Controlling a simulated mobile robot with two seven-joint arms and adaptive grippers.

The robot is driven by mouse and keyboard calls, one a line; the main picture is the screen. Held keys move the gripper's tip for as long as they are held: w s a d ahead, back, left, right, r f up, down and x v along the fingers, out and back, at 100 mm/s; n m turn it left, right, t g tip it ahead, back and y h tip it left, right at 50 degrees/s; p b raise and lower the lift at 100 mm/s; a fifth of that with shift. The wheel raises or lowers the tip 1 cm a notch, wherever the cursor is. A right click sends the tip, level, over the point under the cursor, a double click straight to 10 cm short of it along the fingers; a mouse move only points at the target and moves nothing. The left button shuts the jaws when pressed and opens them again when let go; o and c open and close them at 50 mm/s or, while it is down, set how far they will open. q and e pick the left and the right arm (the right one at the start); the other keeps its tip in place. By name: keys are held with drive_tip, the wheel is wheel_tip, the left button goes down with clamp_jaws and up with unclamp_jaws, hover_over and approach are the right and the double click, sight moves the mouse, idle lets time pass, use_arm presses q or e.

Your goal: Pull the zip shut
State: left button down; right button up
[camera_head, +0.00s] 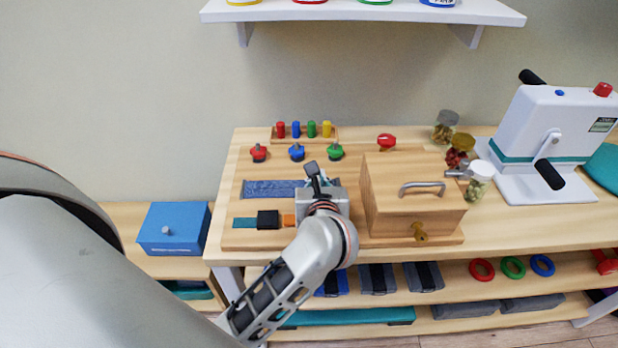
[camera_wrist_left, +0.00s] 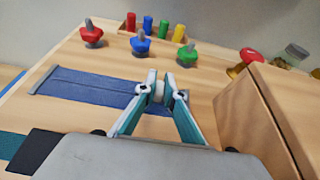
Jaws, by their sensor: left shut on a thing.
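The zip (camera_head: 272,189) is a blue fabric strip lying flat on the wooden activity board (camera_head: 350,143). In the left wrist view the zip (camera_wrist_left: 90,88) runs from a grey end piece at the left to under my fingertips. My left gripper (camera_head: 315,176) is over the right part of the zip. In the left wrist view its two fingers (camera_wrist_left: 159,93) are closed on a small pale piece, which looks like the zip's pull. My right gripper is in neither view.
A wooden box with a metal handle (camera_head: 415,197) stands close to the right of my left gripper. Red, blue and green knobs (camera_head: 297,152) and coloured pegs (camera_head: 296,129) are behind the zip. A black buckle (camera_head: 268,219) on a strap lies in front.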

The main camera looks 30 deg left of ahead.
use_arm(q)
drive_tip(key=shift+w+d+f, duration=0.1)
drive_tip(key=shift+w+d, duration=0.25)
drive_tip(key=shift+d, duration=0.25)
drive_tip(key=shift+w+d, duration=0.3)
drive_tip(key=shift+d, duration=0.3)
drive_tip(key=shift+w+d, duration=0.1)
drive_tip(key=shift+d, duration=0.1)
drive_tip(key=c, duration=2.1)
unclamp_jaws()
drive_tip(key=shift+c, duration=0.2)
drive_tip(key=shift+w+d, duration=0.1)
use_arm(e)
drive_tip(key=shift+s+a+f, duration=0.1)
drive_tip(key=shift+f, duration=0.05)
